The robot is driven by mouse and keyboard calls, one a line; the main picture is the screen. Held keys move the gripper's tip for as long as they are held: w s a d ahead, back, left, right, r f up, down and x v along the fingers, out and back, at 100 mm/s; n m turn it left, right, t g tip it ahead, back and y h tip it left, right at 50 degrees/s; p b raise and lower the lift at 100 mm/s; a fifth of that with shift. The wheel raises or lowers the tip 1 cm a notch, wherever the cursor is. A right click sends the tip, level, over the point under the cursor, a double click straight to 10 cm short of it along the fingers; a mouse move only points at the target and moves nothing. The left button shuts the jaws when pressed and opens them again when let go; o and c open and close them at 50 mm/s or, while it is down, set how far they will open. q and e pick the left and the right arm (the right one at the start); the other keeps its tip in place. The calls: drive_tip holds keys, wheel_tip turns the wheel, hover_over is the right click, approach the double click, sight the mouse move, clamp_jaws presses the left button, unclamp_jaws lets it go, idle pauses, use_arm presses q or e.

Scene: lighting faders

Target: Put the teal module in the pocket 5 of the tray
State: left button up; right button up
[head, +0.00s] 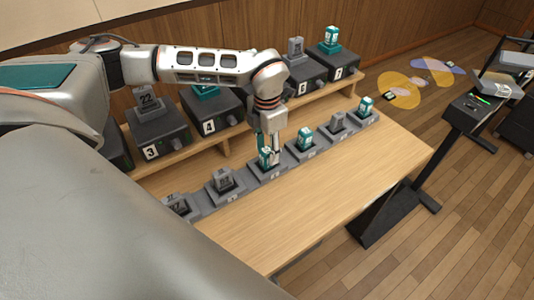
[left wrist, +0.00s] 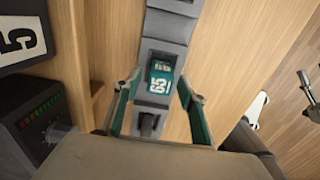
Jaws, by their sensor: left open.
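A teal module (head: 265,157) with a white number label stands upright in one pocket of the grey tray (head: 283,170), a row of numbered pockets on the wooden table. My left gripper (head: 271,146) points down at it. In the left wrist view, the open fingers (left wrist: 157,85) are on either side of the teal module (left wrist: 160,76), with gaps visible. I cannot tell whether it is the module named in the task. The pocket numbers are too small to read surely. My right gripper is not in view.
More teal modules (head: 305,139) (head: 365,105) and grey modules (head: 223,180) (head: 337,122) stand in the tray. Behind, a wooden shelf holds black numbered boxes (head: 160,135), several with modules on top. The table front (head: 330,190) is clear.

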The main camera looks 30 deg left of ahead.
use_arm(q)
wheel_tip(320, 180, up, 10)
idle(0.3)
idle(0.5)
